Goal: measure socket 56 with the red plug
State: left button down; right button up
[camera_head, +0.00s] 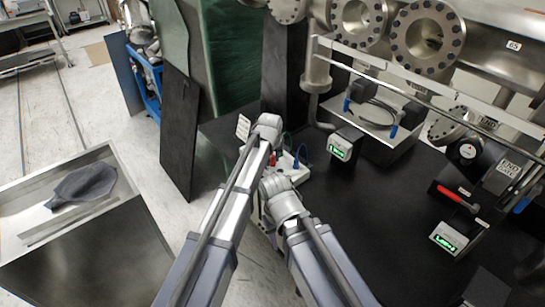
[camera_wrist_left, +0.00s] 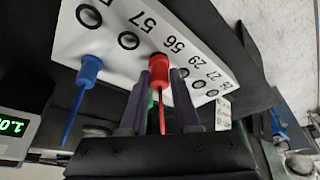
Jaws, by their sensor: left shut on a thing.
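The white socket panel (camera_wrist_left: 215,62) fills the top of the left wrist view, with black sockets and printed numbers including 57, 56 and 29. My left gripper (camera_wrist_left: 160,92) is shut on the red plug (camera_wrist_left: 160,66), which is upright at the panel beside the number 56. Whether its tip is seated cannot be told. A blue plug (camera_wrist_left: 90,68) is to the left at the panel. A bit of a green plug (camera_wrist_left: 150,98) shows behind a finger. In the head view the panel (camera_head: 290,170) is partly hidden by my arms; my right gripper's jaws cannot be made out.
A meter with a lit green display (camera_head: 340,148) stands right of the panel; another (camera_head: 446,241) is farther right. A red-handled tool (camera_head: 458,197) lies near it. Steel flanged piping (camera_head: 428,38) lines the back. The black tabletop (camera_head: 370,215) between is clear.

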pick_arm(q)
jog(key=shift+f, duration=0.3)
jog(key=c, duration=0.6)
grip_release()
jog(key=shift+o, duration=0.2)
jog(key=shift+r, duration=0.1)
jog(key=p+v, duration=0.6)
jog(key=v, duration=0.1)
jog(key=shift+s+r+p, duration=0.2)
jog(key=shift+r+p, duration=0.1)
jog(key=shift+p, duration=0.1)
